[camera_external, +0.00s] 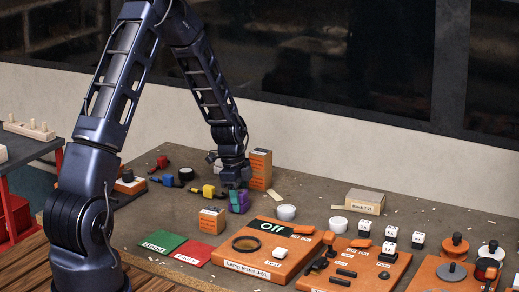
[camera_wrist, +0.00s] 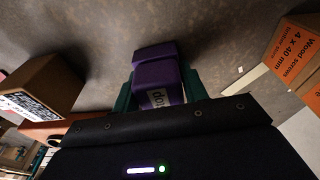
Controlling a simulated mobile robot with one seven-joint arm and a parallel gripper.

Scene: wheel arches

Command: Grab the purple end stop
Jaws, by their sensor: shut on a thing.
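The purple end stop (camera_external: 238,202) is at my gripper's tip in the external view, low over the brown bench top. In the wrist view the purple end stop (camera_wrist: 158,75) sits between the two green fingers of my gripper (camera_wrist: 157,92), one on each side, with part of a white label showing. My gripper (camera_external: 237,190) is shut on it. The lower part of the end stop is hidden behind my gripper's dark body in the wrist view. I cannot tell whether the end stop touches the bench.
An orange screw box (camera_external: 260,168) stands close behind my gripper, and another box (camera_external: 212,220) stands in front. A yellow piece (camera_external: 208,191) lies just left. The orange lamp tester (camera_external: 262,262) and a white cup (camera_external: 286,212) are to the right.

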